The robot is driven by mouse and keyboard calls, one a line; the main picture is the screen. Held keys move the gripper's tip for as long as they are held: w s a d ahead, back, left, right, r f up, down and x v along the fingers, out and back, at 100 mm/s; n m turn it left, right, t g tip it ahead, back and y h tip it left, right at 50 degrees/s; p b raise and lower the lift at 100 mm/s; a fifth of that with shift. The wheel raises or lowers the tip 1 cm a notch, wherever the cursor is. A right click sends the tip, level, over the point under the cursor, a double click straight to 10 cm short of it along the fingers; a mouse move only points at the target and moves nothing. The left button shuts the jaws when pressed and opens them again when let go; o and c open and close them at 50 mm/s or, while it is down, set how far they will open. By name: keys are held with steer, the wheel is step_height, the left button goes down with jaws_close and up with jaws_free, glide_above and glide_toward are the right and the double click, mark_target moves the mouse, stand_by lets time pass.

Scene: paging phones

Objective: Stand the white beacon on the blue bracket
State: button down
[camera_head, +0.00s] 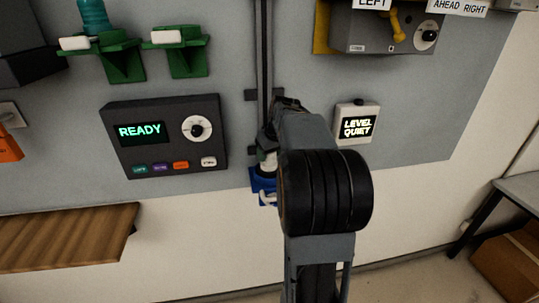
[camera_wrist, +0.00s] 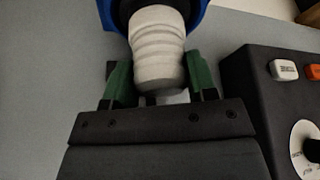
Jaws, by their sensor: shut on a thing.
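The white beacon (camera_wrist: 157,45) is a pale, ribbed, rounded piece between the green-padded fingers of my gripper (camera_wrist: 159,78), which is shut on it. Its far end meets a dark ring at the blue bracket (camera_wrist: 196,14) at the top of the wrist view. I cannot tell whether it rests on the bracket or is just above it. In the head view the blue bracket (camera_head: 261,184) shows on the wall left of my wrist, with a little of the white beacon (camera_head: 267,161) over it. My arm hides much of both.
A dark console (camera_head: 165,165) reading READY, with a dial and several buttons, is left of the bracket. A small white LEVEL QUIET box (camera_head: 356,123) is on the right. Green brackets (camera_head: 118,62) hold things at upper left. A wooden shelf (camera_head: 65,237) is at lower left.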

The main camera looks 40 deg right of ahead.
steer(key=shift+w+f, duration=0.2)
steer(key=shift+f, duration=0.5)
steer(key=shift+c, duration=2.1)
jaws_free()
steer(key=v, duration=1.2)
steer(key=s+a+f, duration=0.2)
steer(key=a+f, duration=0.1)
steer(key=a, duration=0.4)
steer(key=s+a+f, duration=0.2)
steer(key=a, duration=0.5)
steer(key=s+a+f, duration=0.8)
steer(key=s+f, duration=0.1)
steer(key=f, duration=0.1)
steer(key=shift+s+a+f+n+b, duration=0.15)
steer(key=shift+a+n+b, duration=0.25)
steer(key=shift+b, duration=0.05)
